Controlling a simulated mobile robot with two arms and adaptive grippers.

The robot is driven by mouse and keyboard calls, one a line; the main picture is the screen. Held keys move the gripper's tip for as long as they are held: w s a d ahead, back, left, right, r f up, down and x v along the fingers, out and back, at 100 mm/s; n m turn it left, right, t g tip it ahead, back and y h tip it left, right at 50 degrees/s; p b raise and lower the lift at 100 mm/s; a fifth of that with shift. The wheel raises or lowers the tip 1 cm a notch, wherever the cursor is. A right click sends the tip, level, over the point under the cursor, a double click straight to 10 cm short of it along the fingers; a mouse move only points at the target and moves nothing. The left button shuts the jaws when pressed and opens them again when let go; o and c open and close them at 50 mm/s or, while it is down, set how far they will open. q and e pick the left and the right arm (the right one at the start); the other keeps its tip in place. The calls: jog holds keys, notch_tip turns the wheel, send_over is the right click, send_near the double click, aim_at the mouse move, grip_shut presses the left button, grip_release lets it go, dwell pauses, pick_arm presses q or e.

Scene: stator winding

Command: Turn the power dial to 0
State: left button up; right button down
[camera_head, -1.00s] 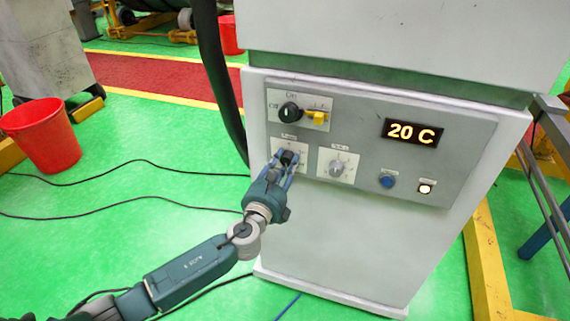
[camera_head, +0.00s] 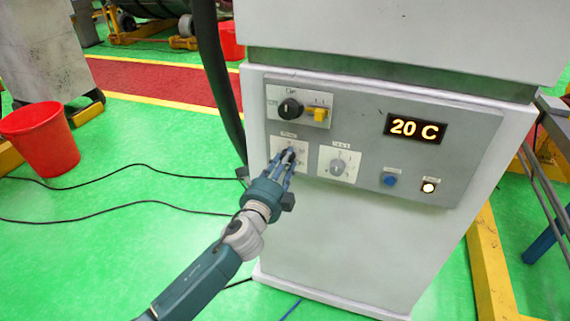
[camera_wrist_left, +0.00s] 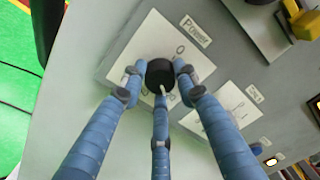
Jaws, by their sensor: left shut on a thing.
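The power dial (camera_wrist_left: 160,73) is a black round knob on a white plate labelled "Power" on the grey control panel. A "0" is printed above it in the left wrist view, and a pale mark on the knob points down, away from that 0. My left gripper (camera_wrist_left: 158,84) has its blue fingers closed around the knob, two at its sides and one below. In the head view the left gripper (camera_head: 288,158) covers most of the dial. My right gripper is not in view.
Above the dial are a black switch (camera_head: 290,108) and a yellow one (camera_head: 320,114). A grey knob (camera_head: 338,167) sits close on the right. The display (camera_head: 415,128) reads 20 C. A blue button (camera_head: 389,180) and a lit button (camera_head: 428,187) are further right. A red bucket (camera_head: 40,140) stands left.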

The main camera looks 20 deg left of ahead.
pick_arm(q)
jog(key=shift+f+n+p, duration=0.15)
jog(key=shift+n+p, duration=0.9)
jog(key=shift+n, duration=5.1)
jog(key=shift+f+n+p, duration=0.1)
jog(key=shift+n+p, duration=0.95)
jog(key=shift+n, duration=5.1)
jog(key=shift+f, duration=0.1)
jog(key=o, duration=1.2)
jog(key=shift+c, duration=0.2)
